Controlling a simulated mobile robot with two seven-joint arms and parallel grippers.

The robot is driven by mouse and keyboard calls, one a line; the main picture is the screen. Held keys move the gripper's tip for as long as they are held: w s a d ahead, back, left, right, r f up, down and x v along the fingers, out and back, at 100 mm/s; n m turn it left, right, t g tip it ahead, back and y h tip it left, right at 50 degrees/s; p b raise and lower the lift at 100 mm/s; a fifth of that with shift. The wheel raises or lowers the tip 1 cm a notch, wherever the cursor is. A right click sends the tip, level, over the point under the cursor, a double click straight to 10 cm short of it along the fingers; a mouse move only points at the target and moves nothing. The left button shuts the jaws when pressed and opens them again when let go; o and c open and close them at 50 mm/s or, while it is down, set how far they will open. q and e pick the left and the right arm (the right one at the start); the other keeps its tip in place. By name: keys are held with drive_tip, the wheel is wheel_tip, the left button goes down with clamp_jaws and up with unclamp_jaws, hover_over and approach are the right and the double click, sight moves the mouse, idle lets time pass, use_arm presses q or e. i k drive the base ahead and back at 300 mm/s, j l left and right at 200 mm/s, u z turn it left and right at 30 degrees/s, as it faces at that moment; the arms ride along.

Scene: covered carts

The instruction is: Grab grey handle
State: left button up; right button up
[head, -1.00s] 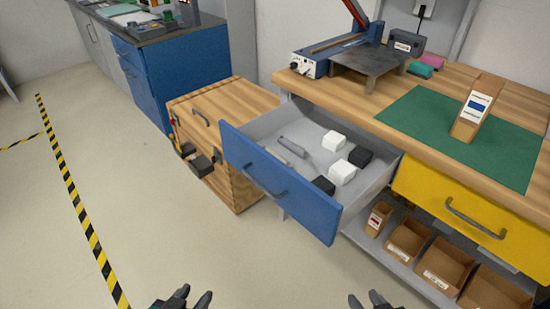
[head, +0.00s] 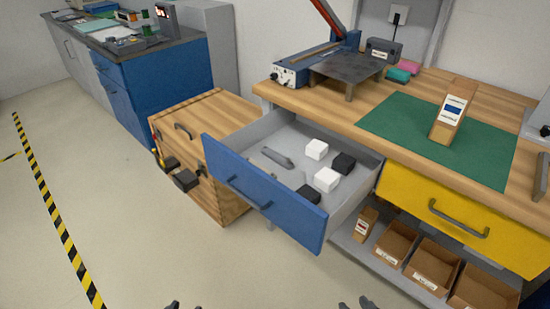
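Grey bar handles show in several places. One is on the front of the open blue drawer (head: 290,215), a dark grey handle (head: 249,193). Another grey handle (head: 458,219) is on the shut yellow drawer (head: 400,183). A third, darker handle (head: 184,132) is on the wooden chest (head: 218,110). My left gripper (head: 184,306) and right gripper (head: 355,304) show only as fingertips at the bottom edge. The fingertips of each are apart with nothing between them. Both are well short of the handles and touch nothing visible.
The open drawer juts out and holds white blocks (head: 317,149), black blocks (head: 343,163) and a grey tool (head: 277,158). Cardboard bins (head: 395,243) stand on the shelf below the yellow drawer. The floor (head: 130,240) before the drawers is clear.

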sight(286, 163)
drive_tip(key=i+j, duration=0.15)
drive_tip(key=j, duration=0.25)
drive_tip(key=i+j+u, duration=0.1)
drive_tip(key=j, duration=0.25)
drive_tip(key=i+j, duration=0.25)
drive_tip(key=j, duration=0.15)
drive_tip(key=i+j, duration=0.15)
drive_tip(key=j, duration=0.2)
drive_tip(key=u, duration=0.05)
